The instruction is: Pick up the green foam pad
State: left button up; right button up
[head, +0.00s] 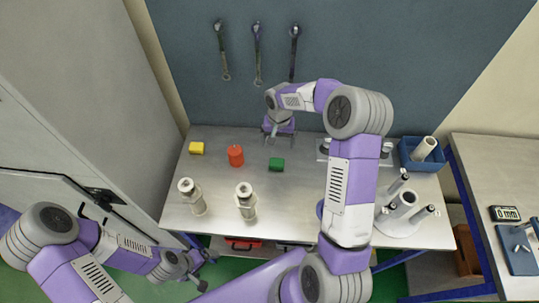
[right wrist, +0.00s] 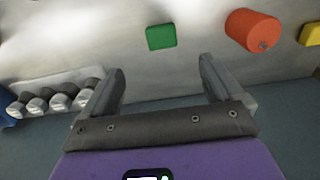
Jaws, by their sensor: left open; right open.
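The green foam pad (head: 276,164) is a small block lying flat on the metal table, right of the red cylinder. It also shows in the right wrist view (right wrist: 161,37), beyond the fingers and between their lines, clear of both. My right gripper (head: 273,134) hangs over the back of the table, behind the pad. Its two fingers (right wrist: 155,75) are spread with nothing between them. My left gripper (head: 196,280) is low at the front left, off the table's front edge and far from the pad; its fingers are small in view.
A red cylinder (head: 236,155) and a yellow block (head: 197,148) are left of the pad. Two metal-and-white cylinders (head: 246,201) stand in front. A blue bin (head: 421,160) and a white stand with posts (head: 405,212) are at the right. Wrenches (head: 257,55) hang on the back wall.

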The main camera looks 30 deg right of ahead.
jog(key=b, duration=0.7)
send_over(277, 162)
notch_tip(277, 162, down, 8)
jog(key=shift+a+r, duration=0.15)
jog(key=shift+f+p, duration=0.35)
jog(key=shift+f, duration=3.25)
jog(key=c, duration=1.1)
